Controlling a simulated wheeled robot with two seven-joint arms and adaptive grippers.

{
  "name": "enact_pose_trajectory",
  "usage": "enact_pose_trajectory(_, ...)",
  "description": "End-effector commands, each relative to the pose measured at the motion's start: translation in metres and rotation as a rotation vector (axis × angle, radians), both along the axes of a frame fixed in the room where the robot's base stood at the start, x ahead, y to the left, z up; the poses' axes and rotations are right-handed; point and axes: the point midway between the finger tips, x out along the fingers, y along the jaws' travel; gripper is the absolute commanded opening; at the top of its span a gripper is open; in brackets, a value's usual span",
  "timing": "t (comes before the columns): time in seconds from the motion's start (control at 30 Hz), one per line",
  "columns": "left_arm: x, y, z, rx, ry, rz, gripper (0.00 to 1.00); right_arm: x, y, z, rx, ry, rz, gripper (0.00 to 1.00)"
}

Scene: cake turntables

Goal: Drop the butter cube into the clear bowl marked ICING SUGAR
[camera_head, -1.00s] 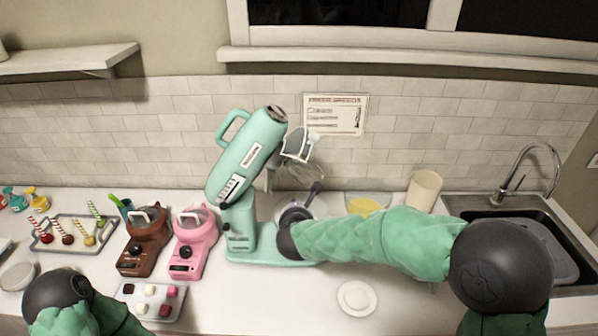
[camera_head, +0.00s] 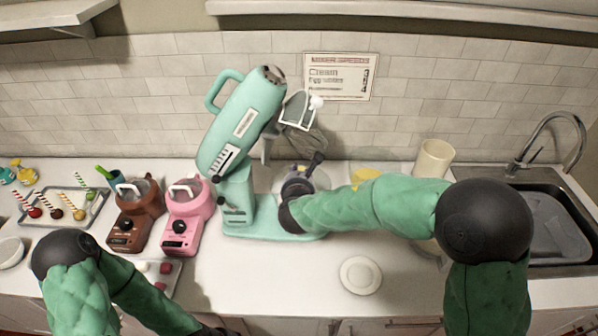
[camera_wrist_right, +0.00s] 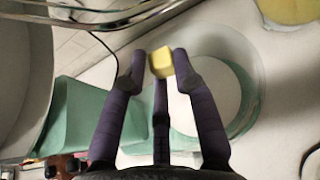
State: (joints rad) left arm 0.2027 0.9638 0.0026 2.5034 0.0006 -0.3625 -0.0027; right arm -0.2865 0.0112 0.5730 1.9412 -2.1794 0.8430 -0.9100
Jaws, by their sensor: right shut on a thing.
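The yellow butter cube (camera_wrist_right: 161,64) is between the fingertips of my right gripper (camera_wrist_right: 160,66) in the right wrist view. The gripper is shut on it. In the head view my right gripper (camera_head: 299,182) is beside the teal stand mixer (camera_head: 238,195), below its raised head and whisk. In the wrist view a round, pale rim (camera_wrist_right: 250,85) lies below and right of the cube; I cannot tell whether it is a bowl or part of the mixer base. No ICING SUGAR label is readable. My left arm enters at lower left, its gripper out of view.
A container with yellow contents (camera_head: 365,176) stands behind my right forearm, by a cream cup (camera_head: 433,158). Brown (camera_head: 135,215) and pink (camera_head: 187,215) machines stand left of the mixer. A white plate (camera_head: 361,275) is on the clear front counter. The sink (camera_head: 545,215) is right.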

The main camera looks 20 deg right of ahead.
Motion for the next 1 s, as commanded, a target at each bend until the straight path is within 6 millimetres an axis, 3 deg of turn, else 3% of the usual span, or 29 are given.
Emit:
enact_pose_trajectory(0.07,0.0,0.0,-0.009,0.0,0.0,0.0,0.4,0.0,0.0,-0.012,0.0,0.001,-0.001,0.1)
enact_pose_trajectory(0.17,0.0,0.0,-0.016,0.0,0.0,0.0,0.4,0.0,0.0,-0.022,-0.002,0.002,0.0,0.01)
enact_pose_trajectory(0.4,0.0,0.0,-0.029,0.0,0.0,0.0,0.4,0.0,0.0,-0.043,-0.001,0.001,-0.001,0.01)
enact_pose_trajectory(0.97,0.0,0.0,-0.035,0.0,0.0,0.0,0.4,0.0,0.0,-0.052,-0.001,0.0,0.0,0.01)
enact_pose_trajectory(1.0,0.0,0.0,-0.035,0.0,0.0,0.0,0.4,0.0,0.0,-0.052,-0.001,0.0,0.0,0.37)
